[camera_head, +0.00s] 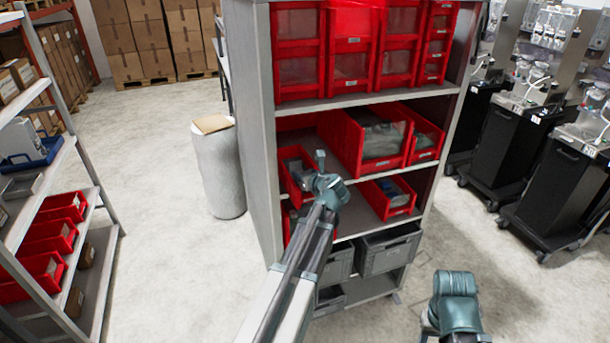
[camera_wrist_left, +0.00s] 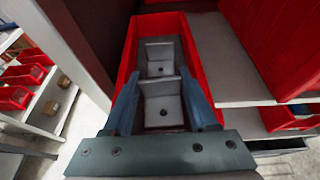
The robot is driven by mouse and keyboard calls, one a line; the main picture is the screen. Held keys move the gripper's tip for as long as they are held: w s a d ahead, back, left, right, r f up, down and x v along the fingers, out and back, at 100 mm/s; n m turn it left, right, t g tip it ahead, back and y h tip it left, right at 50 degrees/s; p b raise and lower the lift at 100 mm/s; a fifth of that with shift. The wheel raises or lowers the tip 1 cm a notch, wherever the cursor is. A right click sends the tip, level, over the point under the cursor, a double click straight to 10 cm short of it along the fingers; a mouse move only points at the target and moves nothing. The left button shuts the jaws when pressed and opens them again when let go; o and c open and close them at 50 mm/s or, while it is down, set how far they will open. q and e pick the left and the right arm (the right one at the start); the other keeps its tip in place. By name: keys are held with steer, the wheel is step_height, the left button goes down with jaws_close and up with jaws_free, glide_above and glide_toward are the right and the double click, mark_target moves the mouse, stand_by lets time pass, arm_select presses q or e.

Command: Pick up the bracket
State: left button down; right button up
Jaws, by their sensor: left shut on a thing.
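My left gripper (camera_wrist_left: 161,76) is in the narrow red bin (camera_wrist_left: 187,45) on the middle shelf. Its two blue fingers are shut on a grey metal bracket (camera_wrist_left: 163,105), an angled plate with a hole. A second similar bracket (camera_wrist_left: 160,66) lies just beyond it in the same bin. In the head view my left arm reaches from below to this bin (camera_head: 285,178) at the shelf's left side, and my wrist hides much of it. My right arm shows only as a teal joint at the lower right; its jaws are out of view.
The grey shelving unit (camera_head: 259,130) has a left side panel close to the bin. A wide red bin (camera_head: 345,140) and a small red bin (camera_head: 385,205) stand to the right. A white drum (camera_head: 218,170) stands left.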

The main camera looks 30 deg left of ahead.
mark_target(305, 172)
arm_select(q)
step_height(305, 172, up, 8)
steer(key=p, duration=0.7)
